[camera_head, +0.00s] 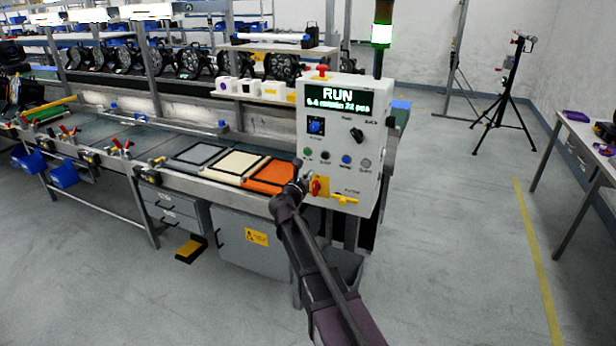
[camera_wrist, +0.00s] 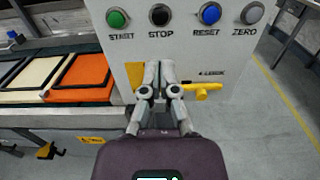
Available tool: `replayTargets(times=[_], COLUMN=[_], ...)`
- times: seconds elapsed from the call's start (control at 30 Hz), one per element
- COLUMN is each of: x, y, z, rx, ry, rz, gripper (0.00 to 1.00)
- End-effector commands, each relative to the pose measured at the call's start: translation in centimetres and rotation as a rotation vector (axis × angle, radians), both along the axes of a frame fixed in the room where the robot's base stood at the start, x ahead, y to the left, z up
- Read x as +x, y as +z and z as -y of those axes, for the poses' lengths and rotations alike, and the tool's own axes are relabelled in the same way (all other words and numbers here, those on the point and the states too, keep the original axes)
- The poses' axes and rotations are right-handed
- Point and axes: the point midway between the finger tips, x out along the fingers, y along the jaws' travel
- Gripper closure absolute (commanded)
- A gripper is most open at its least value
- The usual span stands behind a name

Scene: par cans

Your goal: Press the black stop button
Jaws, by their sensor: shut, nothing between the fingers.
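The black stop button (camera_wrist: 160,16) sits on the pale control panel (camera_wrist: 128,45), above the label STOP, in the wrist view. It is between the green start button (camera_wrist: 117,18) and the blue reset button (camera_wrist: 210,14). In the head view the stop button (camera_head: 326,156) is a small dark dot in the panel's lower button row. My gripper (camera_wrist: 159,68) is shut and empty, its tips below the stop button and its label in the wrist view. I cannot tell how far the tips are from the panel. In the head view my gripper (camera_head: 299,166) is left of the stop button.
The panel display (camera_head: 337,99) reads RUN. A yellow handle (camera_wrist: 205,90) projects low on the panel, right of my gripper. A red knob on a yellow plate (camera_head: 318,187) is close to my gripper. An orange tray (camera_head: 268,178) lies to the left. Open floor lies right.

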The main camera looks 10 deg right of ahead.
Motion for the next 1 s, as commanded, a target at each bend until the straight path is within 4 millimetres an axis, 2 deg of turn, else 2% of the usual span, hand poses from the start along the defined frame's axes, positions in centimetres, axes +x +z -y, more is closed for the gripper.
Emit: replayTargets(times=[0.6,0.8,1.0], x=[8.2,9.7,10.1], y=[0.0,0.0,0.0], z=[4.5,5.4,5.7], rx=[0.000,0.000,0.000], ry=[0.000,0.001,0.002], rz=[0.000,-0.001,-0.001], gripper=[1.00,1.00,1.00])
